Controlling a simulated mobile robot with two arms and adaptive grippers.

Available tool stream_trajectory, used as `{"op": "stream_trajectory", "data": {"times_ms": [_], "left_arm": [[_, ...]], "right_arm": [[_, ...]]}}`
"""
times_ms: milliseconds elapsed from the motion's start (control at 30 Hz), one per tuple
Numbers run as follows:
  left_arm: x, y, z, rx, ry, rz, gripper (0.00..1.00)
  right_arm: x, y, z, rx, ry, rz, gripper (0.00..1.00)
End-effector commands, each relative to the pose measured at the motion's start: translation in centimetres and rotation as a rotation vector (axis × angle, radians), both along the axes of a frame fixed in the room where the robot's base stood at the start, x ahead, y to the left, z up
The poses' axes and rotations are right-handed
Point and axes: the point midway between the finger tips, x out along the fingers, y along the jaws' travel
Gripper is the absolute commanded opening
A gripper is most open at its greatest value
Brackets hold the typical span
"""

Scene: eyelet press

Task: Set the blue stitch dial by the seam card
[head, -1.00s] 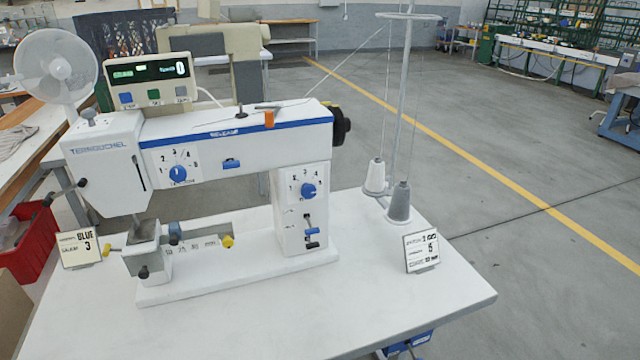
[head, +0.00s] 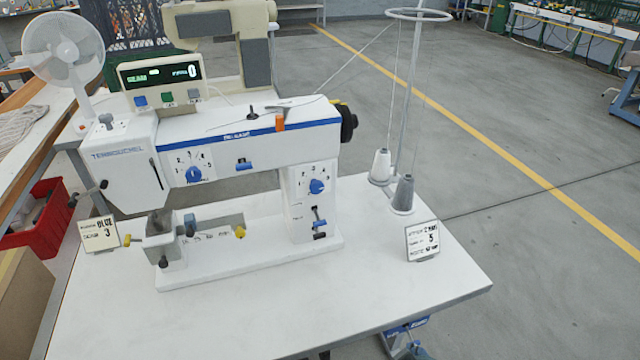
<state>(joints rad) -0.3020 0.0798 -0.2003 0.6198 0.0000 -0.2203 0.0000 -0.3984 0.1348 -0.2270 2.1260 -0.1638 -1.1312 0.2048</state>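A white sewing-type machine (head: 130,150) with a blue stripe stands on a white table. One blue dial (head: 194,174) sits on the left of its arm with numbers around it. A second blue dial (head: 317,187) sits on the right column, also with numbers. I cannot tell from their labels which is the stitch dial. A left card (head: 100,234) reads BLUE and 3. A right card (head: 422,240) shows a 5 in its middle; its smaller print is unclear. I cannot tell which is the seam card. Neither of my grippers is in view.
A display box (head: 160,83) with three buttons sits on the machine. A thread stand (head: 413,100) with two cones rises at the right. A white fan (head: 62,50) and red bin (head: 38,215) are at left. The table's front right (head: 390,290) is clear.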

Motion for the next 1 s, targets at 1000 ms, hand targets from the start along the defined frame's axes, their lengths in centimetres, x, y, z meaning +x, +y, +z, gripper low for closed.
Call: {"op": "stream_trajectory", "data": {"times_ms": [1000], "left_arm": [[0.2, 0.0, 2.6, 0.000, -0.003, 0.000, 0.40]], "right_arm": [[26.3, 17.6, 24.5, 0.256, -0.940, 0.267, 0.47]]}}
